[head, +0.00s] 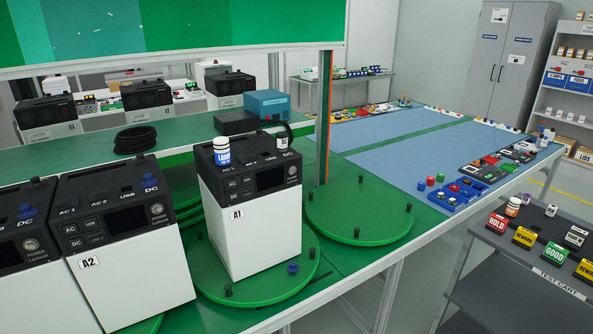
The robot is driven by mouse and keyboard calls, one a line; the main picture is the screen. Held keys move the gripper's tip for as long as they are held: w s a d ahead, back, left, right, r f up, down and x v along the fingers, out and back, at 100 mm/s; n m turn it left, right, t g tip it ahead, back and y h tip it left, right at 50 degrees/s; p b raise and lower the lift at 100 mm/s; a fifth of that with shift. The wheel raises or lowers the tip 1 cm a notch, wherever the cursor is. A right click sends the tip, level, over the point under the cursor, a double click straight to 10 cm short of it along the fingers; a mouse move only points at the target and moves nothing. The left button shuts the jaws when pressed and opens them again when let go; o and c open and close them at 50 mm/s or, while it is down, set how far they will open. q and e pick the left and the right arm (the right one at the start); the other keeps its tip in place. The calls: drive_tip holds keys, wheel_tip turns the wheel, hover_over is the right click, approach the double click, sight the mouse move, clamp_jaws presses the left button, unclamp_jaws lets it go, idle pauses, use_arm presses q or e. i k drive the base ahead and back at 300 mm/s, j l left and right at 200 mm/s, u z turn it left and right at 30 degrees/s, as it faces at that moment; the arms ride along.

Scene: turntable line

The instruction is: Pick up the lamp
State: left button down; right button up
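A small white cylinder with a blue band (222,151) stands upright on the black top of the unit marked A1 (250,220); its lettering looks like "LAMP", but it is small. A second white piece (284,142) with a black curved part stands on the same top, at the back right. Neither of my grippers is in view, and nothing touches the cylinder.
A1 stands on a green turntable (255,287) with short black pegs; an empty turntable (358,212) lies behind right. Unit A2 (130,262) stands close on the left. A test cart (520,265) with labelled blocks is at right.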

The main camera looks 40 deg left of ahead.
sight(221, 145)
drive_tip(key=u, duration=1.55)
drive_tip(key=l+u, duration=0.35)
drive_tip(key=l, duration=1.25)
